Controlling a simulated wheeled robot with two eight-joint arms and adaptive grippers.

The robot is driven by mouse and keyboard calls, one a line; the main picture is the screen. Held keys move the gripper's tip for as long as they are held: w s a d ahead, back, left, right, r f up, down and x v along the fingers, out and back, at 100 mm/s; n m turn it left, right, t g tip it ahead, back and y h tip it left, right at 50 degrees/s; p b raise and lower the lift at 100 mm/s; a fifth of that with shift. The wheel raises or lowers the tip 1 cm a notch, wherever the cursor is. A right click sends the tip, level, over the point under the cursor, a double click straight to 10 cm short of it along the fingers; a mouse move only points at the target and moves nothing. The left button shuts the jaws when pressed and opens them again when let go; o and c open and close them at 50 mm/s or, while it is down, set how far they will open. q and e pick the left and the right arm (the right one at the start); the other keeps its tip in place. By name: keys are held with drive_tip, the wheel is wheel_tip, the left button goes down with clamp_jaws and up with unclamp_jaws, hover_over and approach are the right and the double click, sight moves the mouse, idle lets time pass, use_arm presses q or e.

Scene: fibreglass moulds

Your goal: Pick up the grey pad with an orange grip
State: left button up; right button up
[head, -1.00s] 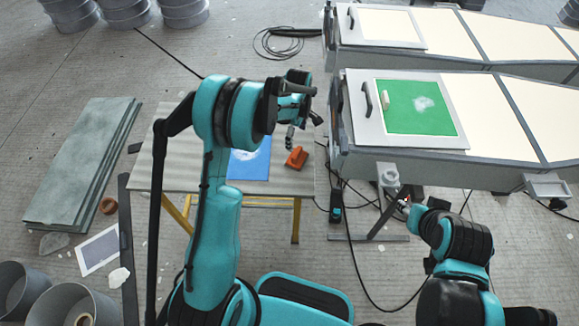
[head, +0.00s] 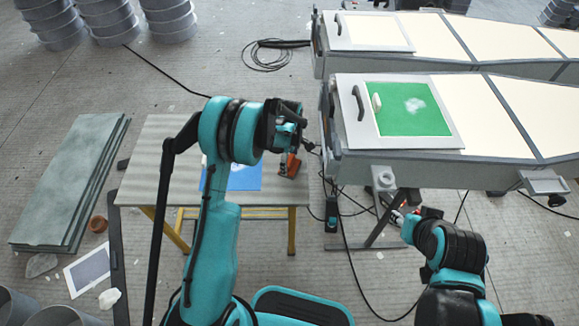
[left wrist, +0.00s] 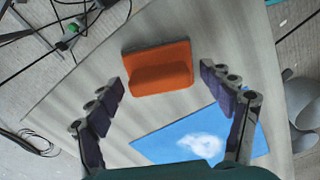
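The pad with the orange grip (head: 290,166) lies on the table (head: 160,150), partly hidden in the head view by my left gripper (head: 288,143). In the left wrist view only the orange top of the pad (left wrist: 158,69) shows clearly; the grey part is hard to make out. My left gripper (left wrist: 165,90) is open and empty, its fingers spread on either side and the pad ahead between their tips, apart from both. My right gripper (head: 398,214) is small and low beside the mould stand, far from the pad; its fingers are too small to read.
A blue sheet with a white patch (head: 243,178) lies beside the pad. A mould with a green panel (head: 410,118) stands to the right of the table. Cables (head: 345,240) lie on the floor. Slabs (head: 75,185) lie at left.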

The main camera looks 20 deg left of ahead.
sight(290, 159)
use_arm(q)
drive_tip(key=c, duration=1)
wheel_tip(290, 159, up, 10)
drive_tip(key=p, duration=0.3)
